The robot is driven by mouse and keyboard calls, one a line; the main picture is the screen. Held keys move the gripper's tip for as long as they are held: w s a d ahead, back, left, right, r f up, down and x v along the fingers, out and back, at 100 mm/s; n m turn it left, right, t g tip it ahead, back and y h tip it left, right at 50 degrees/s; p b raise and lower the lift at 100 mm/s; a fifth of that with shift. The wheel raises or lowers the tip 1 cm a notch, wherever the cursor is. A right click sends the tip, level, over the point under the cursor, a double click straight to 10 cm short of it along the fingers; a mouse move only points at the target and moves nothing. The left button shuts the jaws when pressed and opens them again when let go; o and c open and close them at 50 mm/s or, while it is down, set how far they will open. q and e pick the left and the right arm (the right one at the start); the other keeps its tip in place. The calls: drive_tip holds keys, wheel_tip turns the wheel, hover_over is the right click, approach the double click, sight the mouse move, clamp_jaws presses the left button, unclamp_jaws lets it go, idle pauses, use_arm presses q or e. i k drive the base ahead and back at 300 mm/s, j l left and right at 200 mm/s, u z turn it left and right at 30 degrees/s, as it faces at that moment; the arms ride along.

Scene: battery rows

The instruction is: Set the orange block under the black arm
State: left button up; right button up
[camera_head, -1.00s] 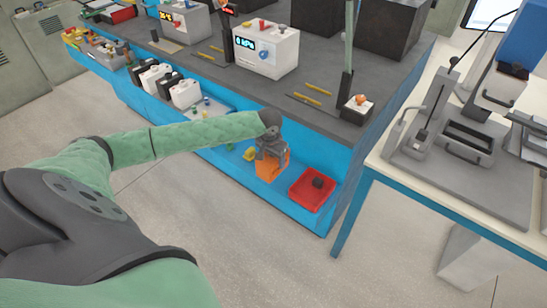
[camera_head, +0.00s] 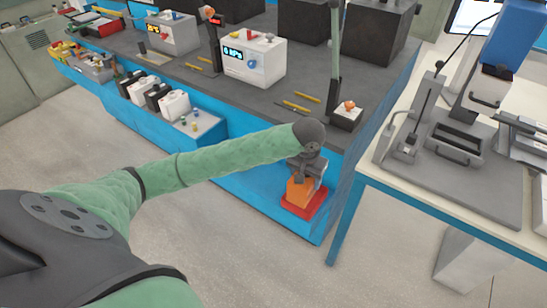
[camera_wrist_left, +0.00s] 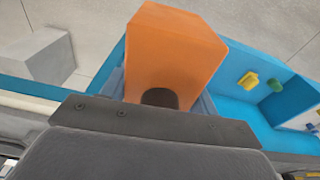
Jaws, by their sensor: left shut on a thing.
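I cannot tell whether the block touches the tray. I cannot tell for sure which thing is the black arm; a thin dark slanted arm (camera_head: 472,38) stands above the grey fixture on the right table. My right gripper is not in view.
The dark-topped bench (camera_head: 270,115) carries a white meter box (camera_head: 252,62), yellow sticks and a post by a small box with an orange knob (camera_head: 348,114). The white table (camera_head: 390,185) with a grey fixture plate (camera_head: 465,190) stands right, across a gap. The floor in front is clear.

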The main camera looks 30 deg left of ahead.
sight(202, 65)
drive_tip(key=j, duration=0.7)
drive_tip(key=k+j+z, duration=0.1)
drive_tip(key=j, duration=0.6)
